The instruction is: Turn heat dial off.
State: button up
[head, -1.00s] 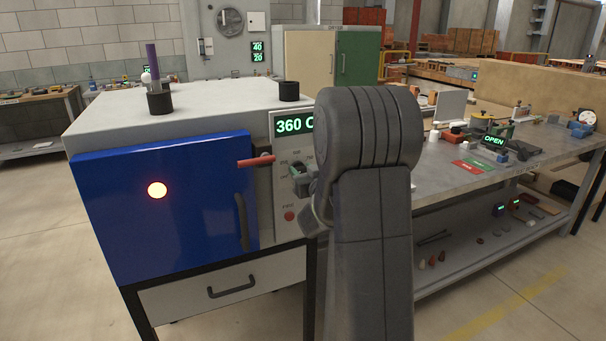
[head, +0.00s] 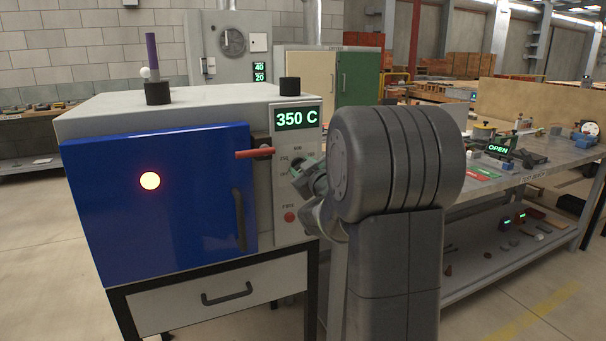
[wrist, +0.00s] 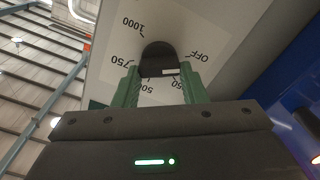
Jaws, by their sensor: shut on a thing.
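The heat dial is a black knob (wrist: 158,55) on a pale panel printed OFF, 250, 500, 750 and 1000 in the wrist view. My gripper (wrist: 160,75) has its two green fingers closed on either side of the knob. A white mark shows on the knob's near edge; I cannot tell exactly which label it points to.
The blue furnace door (head: 150,210) is shut, with a glowing round window. A red-handled lever (head: 254,153) sticks out just left of the dial. A red button (head: 290,217) lies below it. A cluttered workbench (head: 540,160) stands to the right.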

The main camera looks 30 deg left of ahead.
dwell(0.3)
jog(key=o, duration=1)
jog(key=shift+d, duration=0.1)
jog(key=v, duration=1.3)
jog(key=shift+s+d, duration=0.2)
jog(key=shift+s, duration=0.1)
jog(key=x, duration=1.3)
jog(key=shift+w+a, duration=0.3)
